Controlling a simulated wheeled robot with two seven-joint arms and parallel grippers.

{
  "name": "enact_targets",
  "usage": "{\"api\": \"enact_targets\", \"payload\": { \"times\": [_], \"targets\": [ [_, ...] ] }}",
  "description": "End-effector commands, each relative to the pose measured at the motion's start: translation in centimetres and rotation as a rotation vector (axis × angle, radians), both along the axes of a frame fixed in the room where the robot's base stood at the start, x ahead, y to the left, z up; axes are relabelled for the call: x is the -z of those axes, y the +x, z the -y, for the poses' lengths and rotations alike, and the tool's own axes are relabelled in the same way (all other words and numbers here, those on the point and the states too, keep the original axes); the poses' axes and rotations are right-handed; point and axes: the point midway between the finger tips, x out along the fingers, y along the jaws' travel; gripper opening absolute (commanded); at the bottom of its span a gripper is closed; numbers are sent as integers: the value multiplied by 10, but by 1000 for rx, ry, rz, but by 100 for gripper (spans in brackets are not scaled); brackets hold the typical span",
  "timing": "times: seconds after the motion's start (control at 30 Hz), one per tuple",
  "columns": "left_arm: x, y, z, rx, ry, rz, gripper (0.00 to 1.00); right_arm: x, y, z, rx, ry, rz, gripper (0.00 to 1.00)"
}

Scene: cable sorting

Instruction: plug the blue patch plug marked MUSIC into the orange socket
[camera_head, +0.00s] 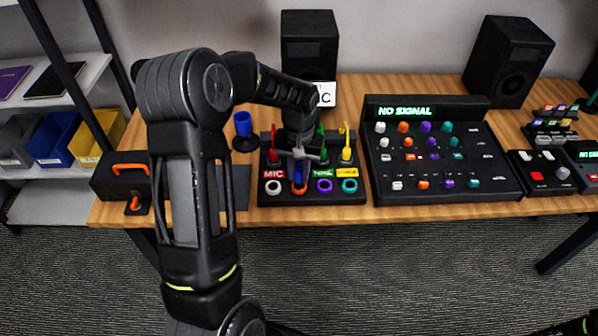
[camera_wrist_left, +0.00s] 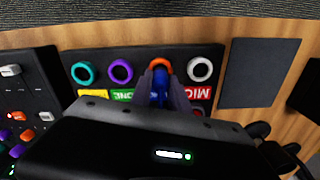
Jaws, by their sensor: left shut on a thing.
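The blue patch plug (camera_wrist_left: 158,97) is between the fingers of my left gripper (camera_wrist_left: 165,95), which is shut on it. In the head view my left gripper (camera_head: 299,154) points down over the patch box, and its arm hides part of the box. The orange socket (camera_wrist_left: 160,63) is right at the plug's end in the wrist view, and its ring also shows in the head view (camera_head: 298,191). The plug overlaps part of the ring; I cannot tell whether it is inside. The MUSIC marking is hidden. My right gripper is not in view.
The patch box also has white (camera_head: 272,187), purple (camera_head: 324,186) and teal (camera_head: 349,186) sockets. Red, green and yellow plugs stand behind them. A mixer (camera_head: 440,150) reading NO SIGNAL stands to the right.

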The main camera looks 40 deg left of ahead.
Motion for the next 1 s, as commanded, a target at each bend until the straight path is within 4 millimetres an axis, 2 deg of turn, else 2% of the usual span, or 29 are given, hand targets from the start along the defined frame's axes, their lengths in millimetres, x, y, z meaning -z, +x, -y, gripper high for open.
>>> {"api": "enact_targets", "payload": {
  "times": [0.43, 1.0],
  "targets": [
    [10, 0, 0, 0, 0, 0, 0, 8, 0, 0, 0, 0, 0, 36],
    [11, 0, 0, 0, 0, 0, 0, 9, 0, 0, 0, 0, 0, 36]
  ]
}}
